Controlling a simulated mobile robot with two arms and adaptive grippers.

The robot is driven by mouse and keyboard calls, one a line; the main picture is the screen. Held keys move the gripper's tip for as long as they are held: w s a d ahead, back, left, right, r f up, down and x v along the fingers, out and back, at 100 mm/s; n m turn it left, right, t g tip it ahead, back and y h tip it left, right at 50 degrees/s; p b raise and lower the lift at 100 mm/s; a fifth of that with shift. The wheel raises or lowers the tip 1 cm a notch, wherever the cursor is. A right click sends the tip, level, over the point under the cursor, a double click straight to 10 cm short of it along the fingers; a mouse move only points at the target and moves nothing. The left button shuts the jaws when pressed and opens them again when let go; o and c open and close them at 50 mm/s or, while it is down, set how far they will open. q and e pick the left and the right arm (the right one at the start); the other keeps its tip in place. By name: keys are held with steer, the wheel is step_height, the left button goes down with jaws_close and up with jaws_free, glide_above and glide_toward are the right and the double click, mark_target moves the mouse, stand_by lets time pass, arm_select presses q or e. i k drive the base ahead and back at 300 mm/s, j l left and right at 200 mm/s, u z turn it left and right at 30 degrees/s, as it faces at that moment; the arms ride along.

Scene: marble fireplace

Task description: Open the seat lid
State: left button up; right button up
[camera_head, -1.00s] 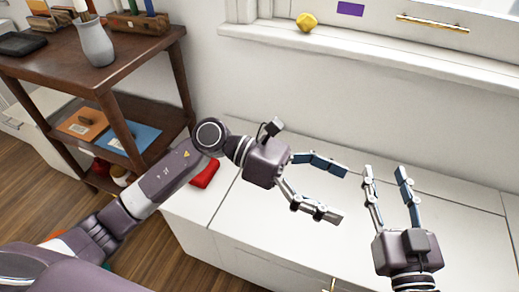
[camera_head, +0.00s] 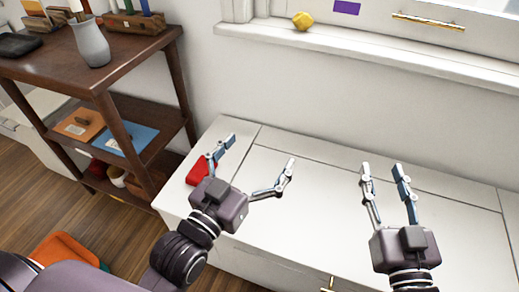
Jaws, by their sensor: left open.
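The seat lid (camera_head: 320,185) is a white panel on top of the white bench under the window, lying flat and closed, with a seam around it. My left gripper (camera_head: 260,151) is open with its fingers spread over the lid's left end. A red item (camera_head: 200,173) lies on the bench's left end, beside and partly behind the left gripper. My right gripper (camera_head: 383,167) is above the right part of the lid, its two fingers apart with nothing between them. A small gold handle (camera_head: 328,284) shows at the bench front, partly cut off by the picture's bottom edge.
A dark wooden shelf (camera_head: 112,78) stands at the left with a grey vase (camera_head: 91,42) on it. A yellow faceted object (camera_head: 302,21) sits on the window ledge (camera_head: 370,52). An orange item (camera_head: 65,250) lies on the floor at the lower left.

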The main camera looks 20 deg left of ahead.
mark_target(320, 224)
steer(key=k, duration=1)
